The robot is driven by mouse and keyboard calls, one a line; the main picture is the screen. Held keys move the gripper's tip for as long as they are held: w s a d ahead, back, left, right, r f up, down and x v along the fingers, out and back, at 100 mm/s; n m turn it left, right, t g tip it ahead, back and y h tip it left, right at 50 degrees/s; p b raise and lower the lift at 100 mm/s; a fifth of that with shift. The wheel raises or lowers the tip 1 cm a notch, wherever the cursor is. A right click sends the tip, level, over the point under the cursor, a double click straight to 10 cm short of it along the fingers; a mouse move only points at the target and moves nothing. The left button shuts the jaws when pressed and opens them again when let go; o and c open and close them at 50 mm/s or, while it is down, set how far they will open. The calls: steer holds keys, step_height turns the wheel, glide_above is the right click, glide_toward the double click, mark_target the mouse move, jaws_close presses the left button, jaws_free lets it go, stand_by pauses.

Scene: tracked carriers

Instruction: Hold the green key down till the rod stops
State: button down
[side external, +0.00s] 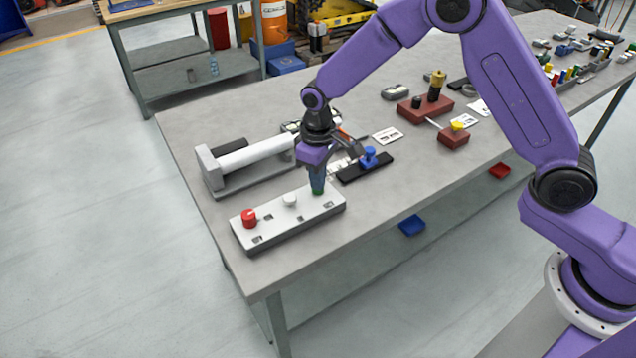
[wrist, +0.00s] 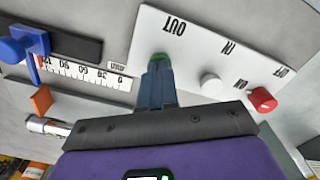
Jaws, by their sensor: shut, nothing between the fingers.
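The green key (side external: 318,192) is at the right end of a white key panel (side external: 268,230). In the wrist view the green key (wrist: 160,56) shows just beyond my fingertips, beside the word OUT. My gripper (side external: 317,182) is shut and empty, pointing down with its tips at the green key. They look in contact, but I cannot tell how far the key is pressed. A white cylinder (side external: 255,155) lies in a grey frame behind the panel. A metal rod end with an orange pointer (wrist: 41,98) shows near a white numbered scale (wrist: 85,74).
A white key (side external: 290,200) and a red knob (side external: 249,217) sit on the same panel. A blue slider (side external: 369,157) stands on a black rail to the right of my gripper. A red-brown block with posts (side external: 425,108) is farther back. Bare table lies in front right.

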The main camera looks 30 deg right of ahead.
steer(key=shift+r, duration=2.2)
steer(key=shift+s+r, duration=0.15)
steer(key=s+d+r+n, duration=0.2)
steer(key=s+d+r, duration=0.15)
steer(key=s, duration=0.45)
steer(key=s+d+r+n, duration=0.15)
steer(key=s+r, duration=0.25)
steer(key=s, duration=0.4)
steer(key=s+d+n, duration=0.1)
steer(key=s+d, duration=0.4)
steer(key=s, duration=0.3)
steer(key=s+d+r+n, duration=0.1)
steer(key=s+d+n, duration=0.1)
steer(key=s+d, duration=0.3)
steer(key=s, duration=0.3)
steer(key=shift+s+d+r, duration=0.2)
steer(key=shift+d, duration=0.15)
